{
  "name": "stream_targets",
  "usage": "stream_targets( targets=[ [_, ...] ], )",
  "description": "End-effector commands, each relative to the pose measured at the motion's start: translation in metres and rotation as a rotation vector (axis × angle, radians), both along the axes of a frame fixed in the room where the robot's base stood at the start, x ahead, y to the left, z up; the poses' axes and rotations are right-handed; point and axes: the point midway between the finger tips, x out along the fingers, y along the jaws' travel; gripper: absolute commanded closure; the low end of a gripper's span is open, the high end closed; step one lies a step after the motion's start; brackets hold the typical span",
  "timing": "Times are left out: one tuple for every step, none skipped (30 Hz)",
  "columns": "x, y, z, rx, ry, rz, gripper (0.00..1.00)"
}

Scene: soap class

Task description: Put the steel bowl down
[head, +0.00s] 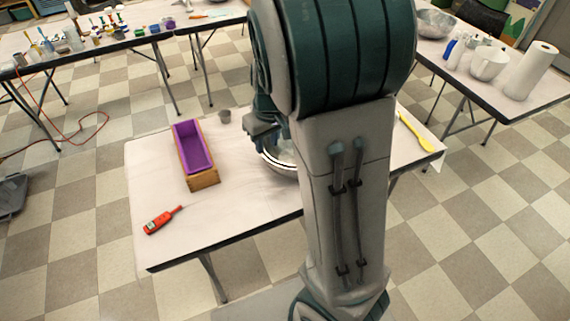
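A steel bowl (272,161) is at the near table, its right part hidden behind my arm. Only its left rim and some of its shiny inside show. My gripper (262,141) points down at the bowl's left rim, partly covered by my arm. I cannot see its fingertips clearly, so I cannot tell whether they are closed on the rim. I also cannot tell whether the bowl rests on the table (240,215) or is held just above it.
On the near table are a wooden mould with a purple liner (195,155), a small grey cup (225,116), a red thermometer-like tool (163,220) and a yellow spatula (413,132). Another steel bowl (435,23) stands on the right table.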

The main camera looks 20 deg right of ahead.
Motion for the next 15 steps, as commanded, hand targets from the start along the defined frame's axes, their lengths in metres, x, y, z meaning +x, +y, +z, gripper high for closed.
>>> stream_targets(
  targets=[
    [-0.011,0.003,0.013,0.031,-0.014,-0.016,0.70],
    [-0.019,0.005,0.019,0.046,-0.019,-0.027,0.70],
    [-0.028,0.008,0.028,0.063,-0.025,-0.038,0.70],
    [-0.035,0.009,0.034,0.072,-0.031,-0.045,0.70],
    [-0.042,0.011,0.040,0.082,-0.038,-0.054,0.70],
    [-0.053,0.013,0.048,0.093,-0.046,-0.065,0.70],
    [-0.060,0.015,0.054,0.098,-0.054,-0.072,0.70],
    [-0.068,0.016,0.060,0.103,-0.062,-0.080,0.70],
    [-0.078,0.018,0.067,0.106,-0.072,-0.090,0.70],
    [-0.086,0.019,0.072,0.107,-0.080,-0.098,0.70],
    [-0.094,0.020,0.077,0.107,-0.089,-0.108,0.70],
    [-0.105,0.021,0.083,0.103,-0.102,-0.119,0.70],
    [-0.113,0.021,0.087,0.100,-0.111,-0.127,0.70],
    [-0.121,0.022,0.090,0.094,-0.120,-0.136,0.70],
    [-0.130,0.022,0.094,0.084,-0.133,-0.148,0.70]
  ],
)
